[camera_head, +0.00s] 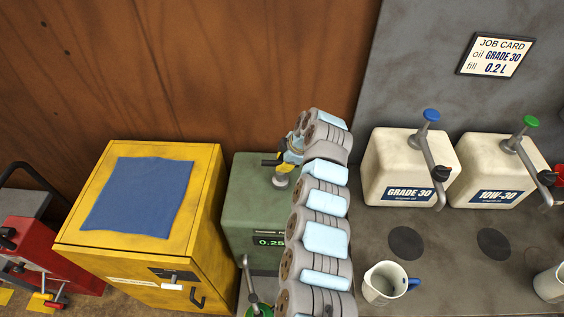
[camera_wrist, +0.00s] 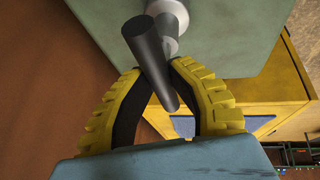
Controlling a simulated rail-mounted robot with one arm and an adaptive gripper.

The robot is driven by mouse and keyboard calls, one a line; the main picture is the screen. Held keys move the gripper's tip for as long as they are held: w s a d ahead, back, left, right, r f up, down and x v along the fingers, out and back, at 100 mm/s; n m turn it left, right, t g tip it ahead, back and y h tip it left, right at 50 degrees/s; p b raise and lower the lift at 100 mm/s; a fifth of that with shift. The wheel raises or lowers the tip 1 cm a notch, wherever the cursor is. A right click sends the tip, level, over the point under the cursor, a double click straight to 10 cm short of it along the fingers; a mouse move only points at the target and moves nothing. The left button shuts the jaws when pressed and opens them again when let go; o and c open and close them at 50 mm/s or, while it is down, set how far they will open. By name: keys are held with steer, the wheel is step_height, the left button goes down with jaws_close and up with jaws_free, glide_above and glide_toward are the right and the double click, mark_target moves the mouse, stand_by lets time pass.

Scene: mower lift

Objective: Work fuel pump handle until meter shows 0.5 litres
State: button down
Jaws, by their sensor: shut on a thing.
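The green fuel pump (camera_head: 248,205) stands left of my arm in the head view. Its green top also fills the upper part of the wrist view (camera_wrist: 235,30). Its meter (camera_head: 267,241) reads about 0.25, with the right edge close to my arm and perhaps partly hidden. The dark pump handle (camera_wrist: 149,62) runs between my yellow-padded fingers in the wrist view, near a pale shaft. My gripper (camera_wrist: 157,75) is shut on the handle. In the head view my gripper (camera_head: 284,163) is above the pump's top, partly hidden by my arm.
A yellow cabinet (camera_head: 205,230) with a blue cloth (camera_head: 138,196) stands left of the pump. A red machine (camera_head: 45,245) is far left.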

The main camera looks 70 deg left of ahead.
steer(key=shift+f, duration=0.1)
steer(key=c, duration=0.9)
jaws_free()
steer(key=v, duration=1.2)
